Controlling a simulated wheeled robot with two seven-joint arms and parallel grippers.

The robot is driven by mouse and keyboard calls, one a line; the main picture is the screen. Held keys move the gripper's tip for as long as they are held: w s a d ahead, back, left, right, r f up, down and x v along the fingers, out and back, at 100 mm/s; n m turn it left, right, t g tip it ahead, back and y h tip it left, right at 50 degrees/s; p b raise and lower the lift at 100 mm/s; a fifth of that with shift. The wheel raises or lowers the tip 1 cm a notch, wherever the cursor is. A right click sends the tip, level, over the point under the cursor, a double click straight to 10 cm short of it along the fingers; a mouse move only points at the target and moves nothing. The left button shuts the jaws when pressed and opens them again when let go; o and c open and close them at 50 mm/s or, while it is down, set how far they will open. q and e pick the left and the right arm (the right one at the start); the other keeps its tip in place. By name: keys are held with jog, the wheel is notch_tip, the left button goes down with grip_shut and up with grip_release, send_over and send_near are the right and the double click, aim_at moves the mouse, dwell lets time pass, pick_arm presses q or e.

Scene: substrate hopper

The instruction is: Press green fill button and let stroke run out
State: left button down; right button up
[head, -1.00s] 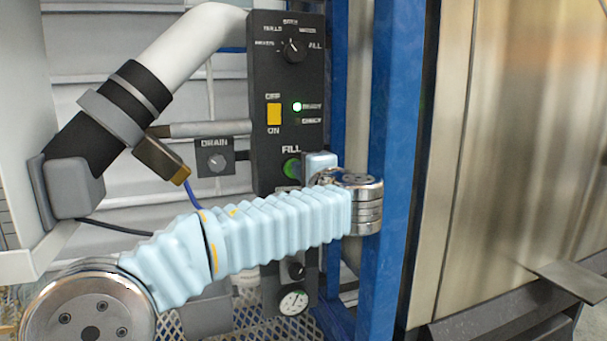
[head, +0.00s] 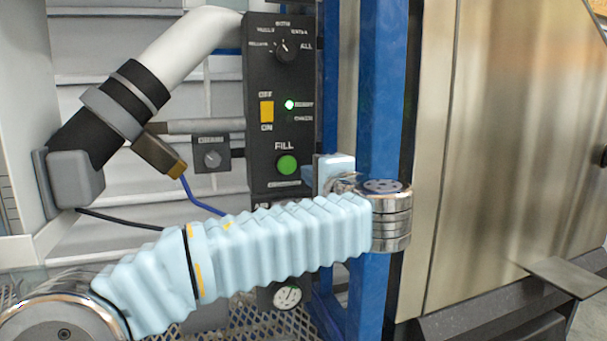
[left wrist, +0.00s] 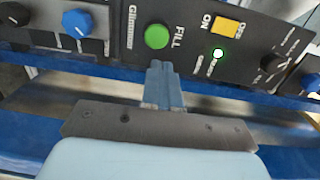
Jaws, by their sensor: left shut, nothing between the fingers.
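The green FILL button (head: 287,165) is on the lower part of the black control panel (head: 258,140) and is in plain view. It also shows in the left wrist view (left wrist: 157,36), just beyond my fingertips. My left gripper (left wrist: 160,66) is shut and empty. In the left wrist view its blue fingertips point at the panel just below the button, with a small gap in the picture; I see no contact. In the head view the light-blue gripper body (head: 336,168) is right of the button, partly behind my wrist. My right gripper is not in view.
The panel has a selector knob (head: 285,50), a yellow OFF/ON switch (head: 266,111) and a lit green lamp (head: 289,104). A DRAIN knob box (head: 211,155) is left of it. A blue post (head: 382,100) stands close to my wrist. A gauge (head: 287,296) is below.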

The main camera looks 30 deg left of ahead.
pick_arm(q)
jog(key=shift+v, duration=2.3)
